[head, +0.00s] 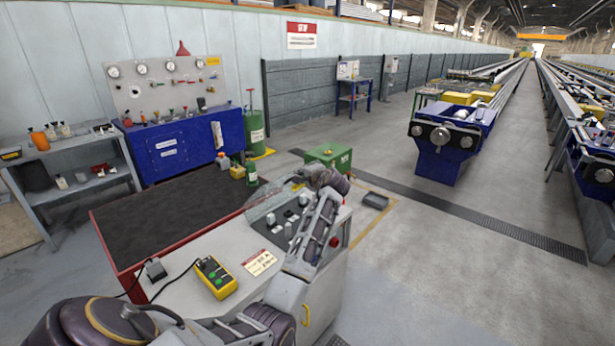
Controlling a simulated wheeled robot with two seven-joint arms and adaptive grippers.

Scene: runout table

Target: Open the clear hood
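The clear hood (263,205) is a see-through curved cover at the back left of the control panel on the grey console (235,255). Black and grey knobs (289,229) show on the panel beside it. I cannot tell exactly how far the hood is raised. My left arm comes in from the lower left, crosses the front of the console and reaches up over the panel. My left gripper (298,181) is at the far end, close to the hood's upper right edge. Its fingers are too small and hidden to judge, and contact is unclear. My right gripper is out of view.
A yellow pendant box (216,277) with a cable and a label card (259,262) lie on the console top. A dark-topped red table (165,225) adjoins on the left. A green box (330,157) stands behind.

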